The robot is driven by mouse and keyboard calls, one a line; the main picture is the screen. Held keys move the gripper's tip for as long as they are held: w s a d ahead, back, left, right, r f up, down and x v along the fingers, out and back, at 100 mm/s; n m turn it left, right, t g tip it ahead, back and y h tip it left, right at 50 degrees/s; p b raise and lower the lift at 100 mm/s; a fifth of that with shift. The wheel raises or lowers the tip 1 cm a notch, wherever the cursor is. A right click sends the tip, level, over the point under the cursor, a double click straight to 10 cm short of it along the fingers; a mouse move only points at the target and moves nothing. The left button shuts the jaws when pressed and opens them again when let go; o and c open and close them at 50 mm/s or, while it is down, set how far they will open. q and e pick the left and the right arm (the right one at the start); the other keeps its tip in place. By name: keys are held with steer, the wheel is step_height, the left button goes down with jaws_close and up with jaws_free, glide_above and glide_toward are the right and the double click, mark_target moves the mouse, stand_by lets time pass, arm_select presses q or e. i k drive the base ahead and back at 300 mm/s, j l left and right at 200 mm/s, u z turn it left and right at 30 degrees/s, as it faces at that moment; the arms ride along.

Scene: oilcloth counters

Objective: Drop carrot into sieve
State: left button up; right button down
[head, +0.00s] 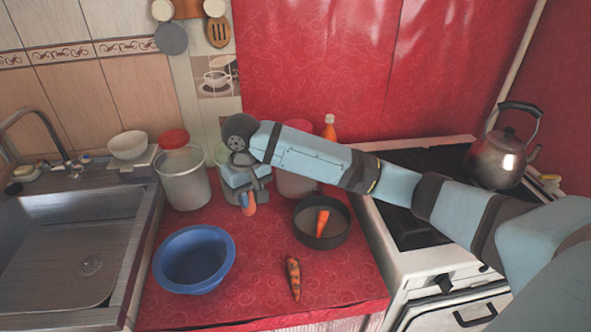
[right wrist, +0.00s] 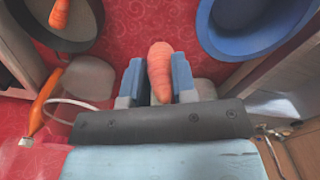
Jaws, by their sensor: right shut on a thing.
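My right gripper (head: 249,197) is shut on an orange carrot (head: 249,206), held pointing down above the red counter between the blue bowl (head: 171,280) and a dark round vessel (head: 301,238). The held carrot shows between the fingers in the right wrist view (right wrist: 159,68). The dark vessel has a pale bottom and one carrot (head: 322,222) in it; it may be the sieve, but I cannot make out mesh. The blue bowl looks empty. A dark-spotted carrot (head: 293,278) lies on the counter. My left gripper is not in view.
Jars (head: 184,180) stand at the back of the red counter (head: 250,300), with an orange-capped bottle (head: 329,128) behind my arm. A sink (head: 60,250) is at left. A stove (head: 420,238) with a kettle (head: 497,160) is at right. The front counter is partly clear.

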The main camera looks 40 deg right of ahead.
mark_target(334, 219)
steer(key=l+u, duration=0.2)
steer(key=u, duration=0.15)
steer(key=k+l+u, duration=0.15)
steer(key=u, duration=0.25)
steer(key=k+l, duration=0.2)
steer(key=l, duration=0.15)
steer(key=k+l, duration=0.15)
steer(key=l, duration=0.2)
steer(key=k+l, duration=0.2)
steer(key=l, duration=0.15)
steer(key=k+l, duration=0.2)
steer(key=l, duration=0.1)
